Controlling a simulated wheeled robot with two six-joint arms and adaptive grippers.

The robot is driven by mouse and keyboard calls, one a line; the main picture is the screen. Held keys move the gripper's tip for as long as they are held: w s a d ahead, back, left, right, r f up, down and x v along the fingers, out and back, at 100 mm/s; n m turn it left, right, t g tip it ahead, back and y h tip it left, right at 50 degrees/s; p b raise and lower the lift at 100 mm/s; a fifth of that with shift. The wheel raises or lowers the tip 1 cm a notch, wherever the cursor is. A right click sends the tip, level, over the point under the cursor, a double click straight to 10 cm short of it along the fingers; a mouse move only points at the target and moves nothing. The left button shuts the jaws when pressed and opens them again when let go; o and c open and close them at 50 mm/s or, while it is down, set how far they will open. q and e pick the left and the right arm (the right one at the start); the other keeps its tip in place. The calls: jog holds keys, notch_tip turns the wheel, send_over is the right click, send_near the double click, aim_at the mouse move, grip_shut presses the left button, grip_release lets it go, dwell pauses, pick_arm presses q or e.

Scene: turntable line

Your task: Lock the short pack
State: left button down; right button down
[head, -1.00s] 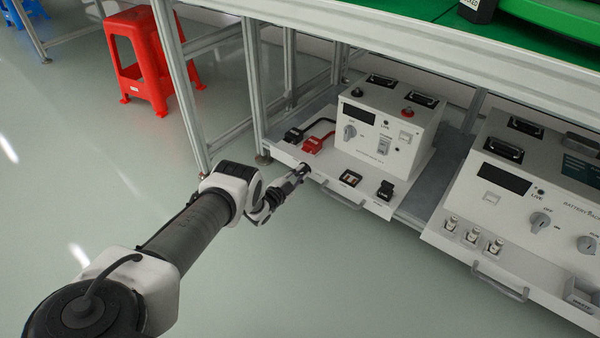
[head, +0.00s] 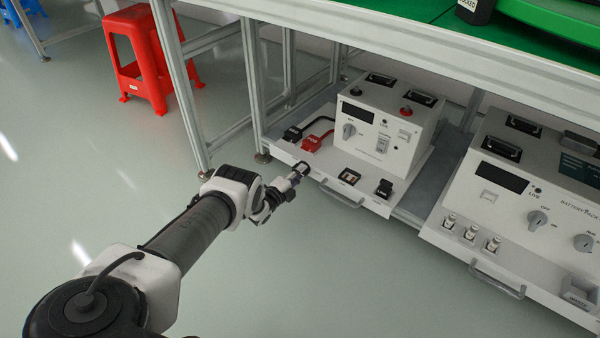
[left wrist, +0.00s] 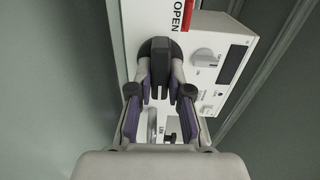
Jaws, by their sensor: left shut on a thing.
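The smaller white battery pack (head: 383,125) stands on a white tray on the left of the low shelf. It has a display, a grey knob and a switch on its front. My left gripper (head: 299,172) is at the tray's left front corner. In the left wrist view my left gripper (left wrist: 160,88) is shut on a black handle (left wrist: 160,48) with a round dark base. A red stripe with an OPEN label (left wrist: 186,14) lies just beyond the handle. The fingers hide part of the handle. My right gripper is in neither view.
Black and red connectors (head: 311,143) with cables lie on the tray's left. A larger white pack (head: 520,185) stands to the right. The green-topped bench (head: 400,25) overhangs both. A red stool (head: 138,55) stands behind left. The floor in front is clear.

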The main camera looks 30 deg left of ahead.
pick_arm(q)
jog(key=shift+m, duration=0.3)
jog(key=c, duration=1.1)
grip_release()
jog(key=s, duration=1.2)
jog(key=shift+a, duration=0.45)
